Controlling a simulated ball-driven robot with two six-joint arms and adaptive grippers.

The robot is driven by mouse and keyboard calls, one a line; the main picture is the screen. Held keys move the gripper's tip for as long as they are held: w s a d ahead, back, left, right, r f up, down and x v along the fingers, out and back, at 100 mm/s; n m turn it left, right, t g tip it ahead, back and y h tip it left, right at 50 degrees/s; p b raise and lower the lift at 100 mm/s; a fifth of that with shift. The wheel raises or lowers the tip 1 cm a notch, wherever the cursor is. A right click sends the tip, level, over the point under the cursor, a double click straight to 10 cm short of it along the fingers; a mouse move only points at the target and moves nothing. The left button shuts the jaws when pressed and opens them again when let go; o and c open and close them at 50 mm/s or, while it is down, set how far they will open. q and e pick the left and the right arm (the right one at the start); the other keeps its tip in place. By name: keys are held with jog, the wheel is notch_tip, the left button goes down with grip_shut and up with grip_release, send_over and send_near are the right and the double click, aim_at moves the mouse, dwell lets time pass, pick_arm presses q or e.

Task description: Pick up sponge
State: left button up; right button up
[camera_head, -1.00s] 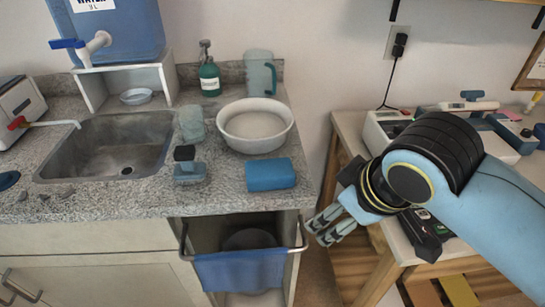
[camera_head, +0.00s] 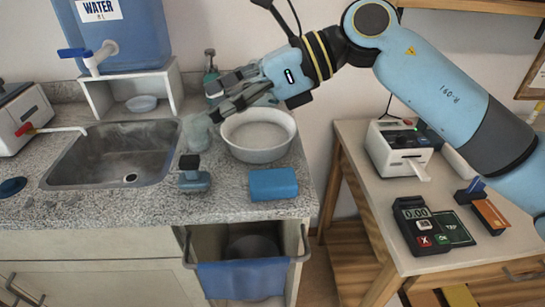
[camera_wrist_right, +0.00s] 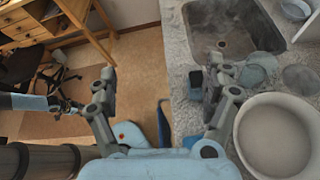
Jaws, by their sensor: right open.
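The sponge appears to be the blue block (camera_head: 273,184) lying flat near the counter's front edge, just in front of the white bowl (camera_head: 258,150). In the right wrist view, a blue patch (camera_wrist_right: 190,146) beside the bowl appears to be the same block, partly hidden by a finger. My right gripper (camera_head: 214,103) is over the counter behind and left of the bowl, apart from the blue block. In the wrist view its fingers (camera_wrist_right: 160,75) are spread wide with nothing between them. My left gripper seems to show small at the left of the wrist view; its jaws are unclear.
A dark-handled brush (camera_head: 194,174) stands left of the block, beside the sink (camera_head: 115,152). A clear cup and green bottle (camera_head: 211,72) are close to my right gripper. A blue towel (camera_head: 243,278) hangs below the counter. A side table (camera_head: 365,190) holds a card terminal (camera_head: 420,225).

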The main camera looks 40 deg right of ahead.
jog(key=d+f+n+g+h, duration=0.2)
jog(key=d+f+h, duration=0.1)
jog(key=d+f, duration=0.1)
jog(key=g+h, duration=0.3)
jog(key=h, duration=0.2)
send_over(277, 177)
jog(key=d, duration=0.1)
jog(key=f, duration=0.8)
jog(key=shift+s+d+f, duration=0.1)
jog(key=shift+s+f, duration=0.15)
jog(key=shift+f, duration=0.1)
jog(key=shift+t+y, duration=0.3)
jog(key=x, duration=0.1)
jog(key=p+x, duration=0.1)
jog(key=x, duration=0.1)
jog(key=p+x, duration=0.1)
jog(key=x, duration=0.1)
jog(key=shift+s+d+f, duration=0.15)
jog(key=shift+s+d, duration=0.15)
jog(key=shift+w+a+f, duration=0.1)
jog(key=shift+a+f, duration=0.05)
jog(key=shift+f, duration=0.3)
jog(key=c, duration=1)
